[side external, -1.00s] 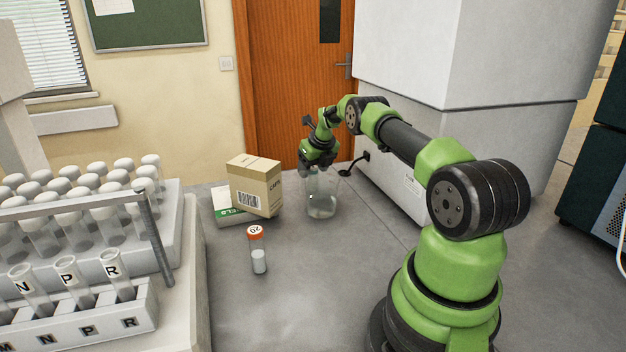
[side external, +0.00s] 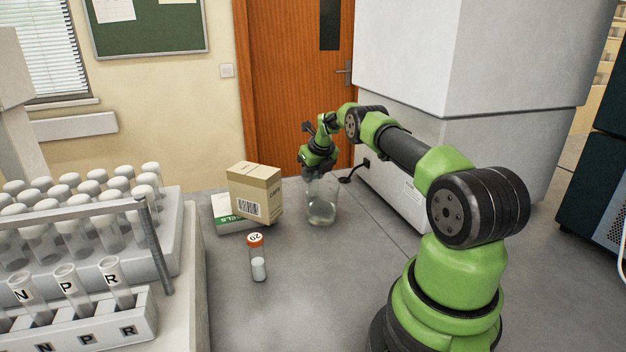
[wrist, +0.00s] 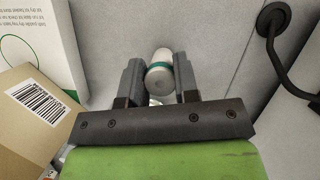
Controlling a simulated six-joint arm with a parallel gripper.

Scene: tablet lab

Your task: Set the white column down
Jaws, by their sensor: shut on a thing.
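The white column (wrist: 158,84) shows in the wrist view between the two fingers of my gripper (wrist: 160,70); it is white with a teal band, and its rounded end faces the camera. My gripper is shut on it. In the side view my gripper (side external: 317,172) points down over a clear glass beaker (side external: 322,212) with whitish contents low in it. The column cannot be made out in the side view. I cannot tell whether its far end is inside the beaker or touches anything.
A vial with an orange cap (side external: 258,258) stands nearer. Tube racks (side external: 85,325) are at left, a big grey cabinet (side external: 400,190) at right. A black cable (wrist: 275,45) lies near.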

